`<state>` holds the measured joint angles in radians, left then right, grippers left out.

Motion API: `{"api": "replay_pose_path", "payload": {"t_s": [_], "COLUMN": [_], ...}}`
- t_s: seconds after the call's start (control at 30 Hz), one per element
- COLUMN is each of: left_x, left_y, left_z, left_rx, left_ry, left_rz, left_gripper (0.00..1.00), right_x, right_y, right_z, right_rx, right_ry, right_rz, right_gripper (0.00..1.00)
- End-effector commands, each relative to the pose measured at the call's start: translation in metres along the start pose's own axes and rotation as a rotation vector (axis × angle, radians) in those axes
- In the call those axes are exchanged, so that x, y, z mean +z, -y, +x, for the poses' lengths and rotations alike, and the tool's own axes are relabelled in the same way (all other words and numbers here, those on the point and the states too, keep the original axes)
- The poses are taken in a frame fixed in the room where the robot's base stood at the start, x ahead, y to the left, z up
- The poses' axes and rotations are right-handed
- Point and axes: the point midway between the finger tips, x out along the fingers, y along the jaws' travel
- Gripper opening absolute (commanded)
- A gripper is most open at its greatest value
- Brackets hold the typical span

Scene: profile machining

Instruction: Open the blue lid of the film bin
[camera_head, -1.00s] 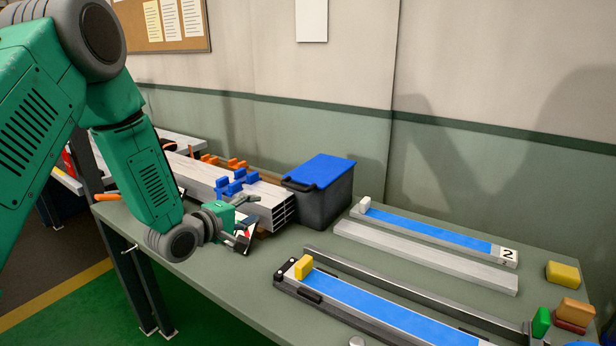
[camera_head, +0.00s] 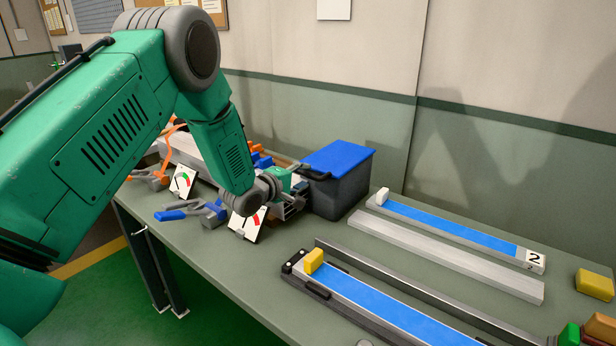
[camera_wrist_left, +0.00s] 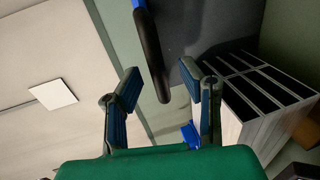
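The film bin (camera_head: 340,192) is a dark grey box at the back of the bench, with a flat blue lid (camera_head: 338,157) lying shut on it. A black bar handle (camera_head: 314,174) sits at the lid's left front edge. My left gripper (camera_head: 297,183) is at the bin's left side, close to the handle. In the left wrist view my left gripper (camera_wrist_left: 162,72) is open, and the dark handle (camera_wrist_left: 152,50) runs between its two fingers. I cannot tell whether either finger touches it. Only a sliver of the blue lid (camera_wrist_left: 138,4) shows there. My right gripper is out of view.
Stacked aluminium profiles (camera_wrist_left: 255,95) lie just left of the bin. Blue-topped fixtures (camera_head: 450,230) fill the bench to the right. A wall stands behind the bin.

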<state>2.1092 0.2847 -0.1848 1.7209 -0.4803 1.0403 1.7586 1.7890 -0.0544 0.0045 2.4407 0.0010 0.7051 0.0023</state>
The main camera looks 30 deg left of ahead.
Motion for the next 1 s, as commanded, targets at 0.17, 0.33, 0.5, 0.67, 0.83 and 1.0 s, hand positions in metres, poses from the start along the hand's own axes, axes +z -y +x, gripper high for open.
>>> {"api": "replay_pose_path", "payload": {"t_s": [0.17, 0.33, 0.5, 0.67, 0.83, 1.0], "left_x": [0.001, 0.003, 0.002, 0.001, 0.000, -0.002], "left_y": [0.000, -0.001, -0.001, 0.000, 0.000, -0.008], "left_z": [0.018, 0.022, 0.021, 0.021, 0.021, 0.019], "left_rx": [-0.001, -0.001, -0.001, -0.001, -0.002, -0.018], "left_ry": [0.001, 0.000, 0.000, 0.000, -0.001, -0.004], "left_rz": [0.002, 0.003, 0.002, 0.000, 0.000, 0.000], "left_gripper": [0.34, 0.34, 0.34, 0.00, 0.00, 0.00], "right_x": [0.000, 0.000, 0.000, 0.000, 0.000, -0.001], "right_y": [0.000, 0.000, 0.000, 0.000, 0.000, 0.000], "right_z": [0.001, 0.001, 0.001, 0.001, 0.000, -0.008], "right_rx": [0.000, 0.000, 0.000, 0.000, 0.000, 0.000], "right_ry": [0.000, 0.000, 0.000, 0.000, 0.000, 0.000], "right_rz": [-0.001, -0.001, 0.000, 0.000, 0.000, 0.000], "right_gripper": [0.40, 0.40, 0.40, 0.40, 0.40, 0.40]}}
